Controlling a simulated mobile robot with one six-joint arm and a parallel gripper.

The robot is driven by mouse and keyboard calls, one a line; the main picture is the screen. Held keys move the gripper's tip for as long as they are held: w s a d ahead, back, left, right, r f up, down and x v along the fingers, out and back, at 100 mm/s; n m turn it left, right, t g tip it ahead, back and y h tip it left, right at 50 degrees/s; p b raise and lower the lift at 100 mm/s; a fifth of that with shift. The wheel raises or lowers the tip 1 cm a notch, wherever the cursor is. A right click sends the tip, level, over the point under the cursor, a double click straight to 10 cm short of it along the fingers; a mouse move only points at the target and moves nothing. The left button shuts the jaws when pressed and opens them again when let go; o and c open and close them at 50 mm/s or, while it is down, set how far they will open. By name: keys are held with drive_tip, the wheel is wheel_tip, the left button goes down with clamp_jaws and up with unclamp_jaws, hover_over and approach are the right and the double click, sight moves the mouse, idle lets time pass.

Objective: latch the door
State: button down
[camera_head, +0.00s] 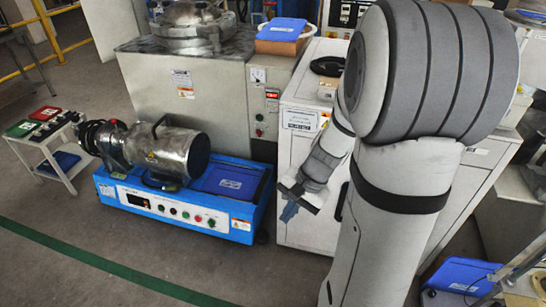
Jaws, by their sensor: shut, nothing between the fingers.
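A white cabinet (292,158) with a label (300,120) near its upper front edge stands right of centre. Its front panel may be the door, but no latch can be made out, and I cannot tell whether the panel is closed. My gripper (288,212) is shut and empty, pointing down in front of the cabinet's lower front. I cannot tell whether its tips touch the panel. My arm hides the cabinet's right part.
A blue machine base (176,212) with a metal motor stands left of the cabinet. A large grey machine (186,95) is behind it. A small white cart (46,150) stands far left. A blue bin (462,276) lies at lower right. The front-left floor is clear.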

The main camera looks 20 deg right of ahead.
drive_tip(key=w+d+f+m+t+p, duration=0.1)
drive_tip(key=d+f+m+t+p, duration=0.2)
drive_tip(key=d+f+m, duration=0.3)
drive_tip(key=w+d+f+m+t+y+p, duration=0.1)
drive_tip(key=d+f+m, duration=0.5)
drive_tip(key=d+m, duration=0.6)
drive_tip(key=w+d+t+p, duration=0.1)
drive_tip(key=t+p, duration=0.1)
drive_tip(key=shift+w+f+m+t+p, duration=0.25)
drive_tip(key=shift+m+t+p, duration=0.05)
drive_tip(key=w+a+r+b+x, duration=0.1)
drive_tip(key=b+x, duration=0.3)
drive_tip(key=x, duration=0.8)
drive_tip(key=shift+w+a+r+b, duration=0.25)
drive_tip(key=shift+w+a+b, duration=0.05)
drive_tip(key=shift+w+a, duration=0.2)
